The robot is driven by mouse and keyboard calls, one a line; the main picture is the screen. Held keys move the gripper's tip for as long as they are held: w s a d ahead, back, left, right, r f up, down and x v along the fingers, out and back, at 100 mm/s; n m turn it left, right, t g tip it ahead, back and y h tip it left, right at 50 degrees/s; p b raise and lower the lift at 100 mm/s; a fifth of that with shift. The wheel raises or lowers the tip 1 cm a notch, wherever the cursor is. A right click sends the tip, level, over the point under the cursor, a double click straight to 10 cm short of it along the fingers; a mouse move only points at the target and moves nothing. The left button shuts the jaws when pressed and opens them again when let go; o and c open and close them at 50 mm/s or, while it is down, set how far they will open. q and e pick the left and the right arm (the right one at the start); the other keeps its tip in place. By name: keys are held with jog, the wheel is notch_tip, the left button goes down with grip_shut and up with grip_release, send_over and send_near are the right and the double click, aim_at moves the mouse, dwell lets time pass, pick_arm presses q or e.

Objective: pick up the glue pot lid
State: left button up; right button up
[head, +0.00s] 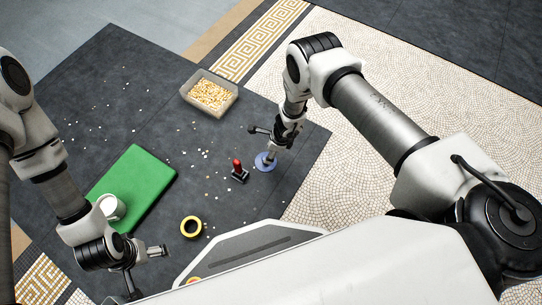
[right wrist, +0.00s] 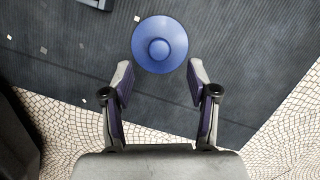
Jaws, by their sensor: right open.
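The glue pot lid, a blue disc with a round knob (head: 264,163), lies on the dark mat below my right gripper (head: 267,147). In the right wrist view the lid (right wrist: 160,45) lies just beyond the fingertips of my open right gripper (right wrist: 160,72), roughly centred between them. Nothing is between the fingers. A white pot (head: 111,208), likely the glue pot, stands on the green pad at the left, partly behind my left arm. My left gripper (head: 150,268) is at the lower left, its fingers spread and apparently empty.
A red-handled black tool (head: 239,172) stands close left of the lid. A tray of yellowish pieces (head: 232,105) sits farther back. The green pad (head: 145,175) is at left. Small chips are scattered over the dark mat (head: 110,60).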

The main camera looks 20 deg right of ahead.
aim_at(260, 164)
jog(key=b+x, duration=0.5)
jog(key=x, duration=0.1)
jog(key=shift+f, duration=0.35)
jog(key=shift+a+r, duration=0.1)
jog(key=shift+r, duration=0.1)
jog(key=shift+c, duration=0.3)
jog(key=c, duration=1)
